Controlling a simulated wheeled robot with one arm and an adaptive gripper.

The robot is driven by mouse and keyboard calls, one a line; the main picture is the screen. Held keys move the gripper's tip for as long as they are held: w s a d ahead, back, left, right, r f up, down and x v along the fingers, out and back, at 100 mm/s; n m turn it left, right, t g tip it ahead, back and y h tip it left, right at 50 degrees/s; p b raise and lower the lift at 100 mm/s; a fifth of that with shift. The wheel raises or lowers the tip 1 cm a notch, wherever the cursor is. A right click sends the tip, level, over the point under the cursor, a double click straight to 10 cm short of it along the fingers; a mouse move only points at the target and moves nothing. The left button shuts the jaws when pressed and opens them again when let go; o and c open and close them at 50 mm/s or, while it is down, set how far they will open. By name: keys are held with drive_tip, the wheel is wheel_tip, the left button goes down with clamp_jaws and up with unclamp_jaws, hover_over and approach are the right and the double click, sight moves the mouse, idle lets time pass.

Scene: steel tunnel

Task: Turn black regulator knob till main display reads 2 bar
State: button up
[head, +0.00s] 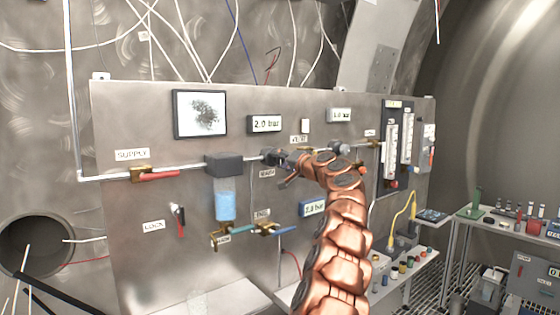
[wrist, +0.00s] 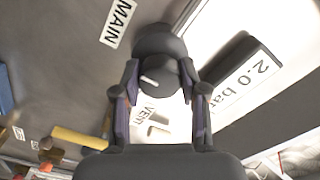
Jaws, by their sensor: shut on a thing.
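The black regulator knob (wrist: 156,72), with a white pointer line, sits between the fingers of my gripper (wrist: 160,88) in the wrist view. The fingers are shut on its two sides. In the head view my gripper (head: 289,160) reaches the pipe line on the panel, and the knob is mostly hidden there. The main display (head: 265,124) above reads 2.0 bar; it also shows tilted in the wrist view (wrist: 247,84). A MAIN label (wrist: 118,23) is beside the knob.
The steel panel (head: 130,220) carries a red-handled supply valve (head: 157,175), a blue filter bowl (head: 225,203), a lock lever (head: 178,216), brass valves below and two more displays. My arm covers part of the right half. A shelf (head: 462,217) with small items stands right.

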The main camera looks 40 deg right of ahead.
drive_tip(key=shift+m+p, duration=0.4)
drive_tip(key=shift+m, duration=0.1)
drive_tip(key=o, duration=1.1)
drive_tip(key=shift+o, duration=0.2)
